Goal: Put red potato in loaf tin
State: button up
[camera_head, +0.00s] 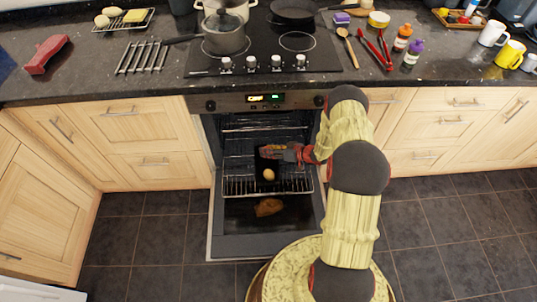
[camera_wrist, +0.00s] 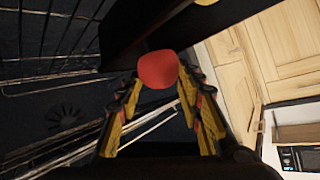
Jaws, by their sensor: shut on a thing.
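The red potato (camera_wrist: 158,69) is held between the two fingertips of my gripper (camera_wrist: 160,82), in the wrist view. In the head view my gripper (camera_head: 277,153) reaches into the open oven, above the pulled-out rack, and the potato is hard to make out. A dark, straight-sided vessel that looks like the loaf tin (camera_head: 265,163) is on the rack beside the gripper. A dark wall, probably its side, shows just beyond the potato in the wrist view (camera_wrist: 130,22). I cannot tell whether the potato is over the tin's opening.
A pale round item (camera_head: 268,174) is at the tin's near end. The wire rack (camera_head: 240,186) surrounds the tin. The counter edge and oven panel (camera_head: 225,102) stand above. Pots occupy the hob.

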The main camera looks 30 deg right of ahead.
notch_tip(320, 180, down, 2)
jog(key=shift+f, duration=0.25)
jog(key=shift+a+f, duration=0.1)
jog(key=shift+f, duration=0.3)
jog(key=shift+s+f, duration=0.1)
jog(key=shift+f, duration=0.1)
jog(key=o, duration=1.1)
jog(key=shift+s+f, duration=0.1)
jog(key=shift+f, duration=0.05)
jog(key=shift+o, duration=0.2)
